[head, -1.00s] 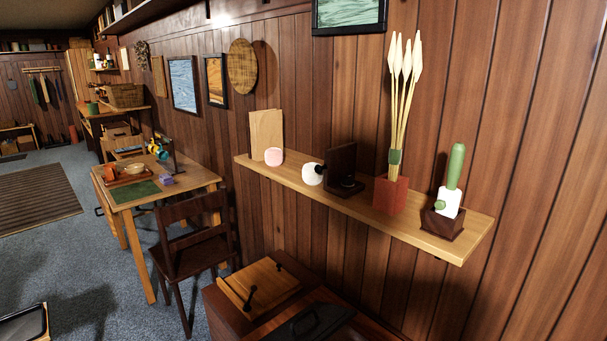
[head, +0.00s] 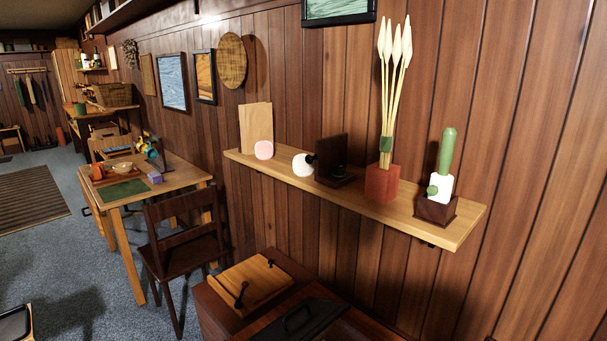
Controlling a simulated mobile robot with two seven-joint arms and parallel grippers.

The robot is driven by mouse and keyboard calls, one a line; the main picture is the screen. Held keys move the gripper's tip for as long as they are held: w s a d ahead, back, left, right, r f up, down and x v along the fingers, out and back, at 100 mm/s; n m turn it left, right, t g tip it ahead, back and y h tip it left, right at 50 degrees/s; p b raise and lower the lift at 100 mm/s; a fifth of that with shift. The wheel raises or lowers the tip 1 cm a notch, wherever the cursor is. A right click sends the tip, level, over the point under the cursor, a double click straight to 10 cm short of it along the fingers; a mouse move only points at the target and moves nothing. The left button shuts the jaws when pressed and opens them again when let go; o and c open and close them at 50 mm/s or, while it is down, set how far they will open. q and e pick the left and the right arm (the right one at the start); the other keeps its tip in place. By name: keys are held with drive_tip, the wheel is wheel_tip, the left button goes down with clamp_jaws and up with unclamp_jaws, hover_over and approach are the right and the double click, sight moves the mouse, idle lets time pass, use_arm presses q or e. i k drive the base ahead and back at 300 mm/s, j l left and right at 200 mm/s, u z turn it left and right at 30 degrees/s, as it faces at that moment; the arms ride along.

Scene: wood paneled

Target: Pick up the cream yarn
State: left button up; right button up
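The cream yarn (head: 302,166) looks like a small off-white ball on the wooden wall shelf (head: 449,226). A pink ball (head: 264,149) sits to its left, apart from it. A dark upright holder (head: 331,156) stands close to its right, and a small dark knob there overlaps the yarn's right edge. I cannot tell whether they touch. Neither of my grippers shows in the head view.
On the shelf, a tan paper bag (head: 256,126) stands behind the pink ball. Farther right are a red pot (head: 382,183) with tall pale stems and a dark planter (head: 435,208). Below are a dark cabinet (head: 222,315) and a chair (head: 181,235).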

sight(301, 168)
drive_tip(key=i+j+z, duration=0.1)
drive_tip(key=z, duration=0.9)
drive_tip(key=i+j+z, duration=0.1)
drive_tip(key=j+z, duration=0.4)
drive_tip(key=j, duration=0.5)
drive_tip(key=k+j+z, duration=0.1)
drive_tip(key=j+z, duration=0.35)
drive_tip(key=j, duration=0.55)
